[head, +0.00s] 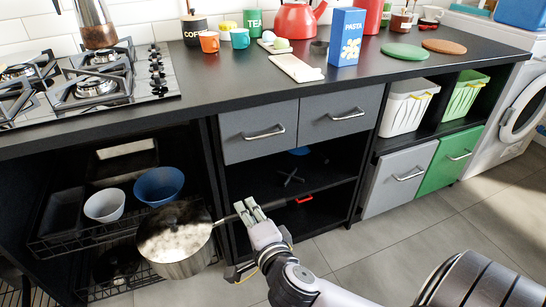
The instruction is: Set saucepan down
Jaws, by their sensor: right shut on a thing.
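The steel saucepan (183,262) is at the lower left in the head view, in front of the open shelf below the hob. It looks about level, and its top is pale and mottled. Its dark handle points right and ends in a red tip (304,199). My right gripper (250,211) is shut on the handle, between the pan and the red tip. I cannot tell whether the pan's base touches the rack. The gas hob (165,93) is on the counter at the upper left. My left gripper is not in view.
A moka pot (96,24) stands on a back burner; the front burner (97,87) is bare. Wire racks (75,238) hold a white bowl (104,205) and a blue bowl (158,184). A blue box (346,37), mugs and a red kettle (295,20) stand on the counter.

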